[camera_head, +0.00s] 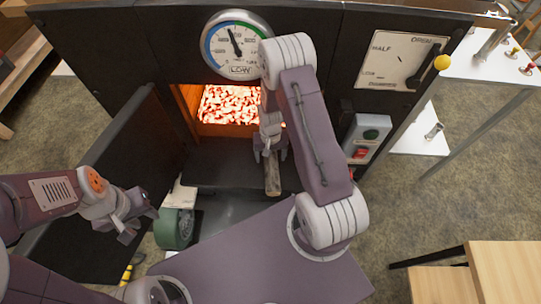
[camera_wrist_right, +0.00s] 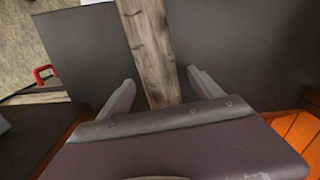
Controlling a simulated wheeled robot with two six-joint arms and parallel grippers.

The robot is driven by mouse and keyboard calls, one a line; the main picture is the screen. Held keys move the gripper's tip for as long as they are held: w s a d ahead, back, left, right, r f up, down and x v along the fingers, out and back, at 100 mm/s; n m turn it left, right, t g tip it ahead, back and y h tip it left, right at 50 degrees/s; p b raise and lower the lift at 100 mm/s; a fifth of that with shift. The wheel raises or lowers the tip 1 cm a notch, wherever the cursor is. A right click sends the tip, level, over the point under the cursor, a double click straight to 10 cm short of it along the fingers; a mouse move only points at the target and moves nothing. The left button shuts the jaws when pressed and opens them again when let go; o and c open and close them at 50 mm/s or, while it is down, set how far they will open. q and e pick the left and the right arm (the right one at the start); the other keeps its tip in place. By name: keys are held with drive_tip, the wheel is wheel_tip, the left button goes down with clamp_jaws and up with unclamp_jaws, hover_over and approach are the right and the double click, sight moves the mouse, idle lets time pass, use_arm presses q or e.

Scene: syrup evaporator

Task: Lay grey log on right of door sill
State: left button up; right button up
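The grey log (camera_head: 272,178) lies on the right part of the dark door sill (camera_head: 222,176), its near end pointing toward me at the sill's front edge. My right gripper (camera_head: 270,156) is over the log's far part, just in front of the fire opening. In the right wrist view the log (camera_wrist_right: 150,50) runs between the two fingers (camera_wrist_right: 160,85), with a narrow gap on each side, so the gripper looks open around or just above it. Contact with the log cannot be told. My left gripper (camera_head: 138,226) is open and empty at the left, beside the open door (camera_head: 105,165).
Glowing coals (camera_head: 230,105) fill the firebox behind the sill. A round gauge (camera_head: 238,45) is above the opening. A switch box (camera_head: 366,138) is to the right. A green round thing (camera_head: 174,228) stands below left of the sill. A wooden table (camera_head: 505,285) is at lower right.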

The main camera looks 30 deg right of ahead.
drive_tip(key=shift+r, duration=0.1)
wheel_tip(320, 180, up, 8)
drive_tip(key=shift+r+p, duration=0.1)
drive_tip(key=shift+p, duration=1.05)
drive_tip(key=shift+r, duration=0.4)
drive_tip(key=s+a+r+n+p, duration=0.1)
drive_tip(key=s+a+r+p, duration=0.1)
drive_tip(key=r, duration=0.5)
drive_tip(key=s+a+r+n+p, duration=0.2)
drive_tip(key=s+r+p, duration=0.3)
drive_tip(key=r, duration=0.3)
drive_tip(key=s+a+r+n+t+p, duration=0.1)
drive_tip(key=s+a+r+p, duration=0.1)
drive_tip(key=r, duration=0.6)
drive_tip(key=shift+s+p, duration=0.7)
drive_tip(key=shift+p, duration=0.55)
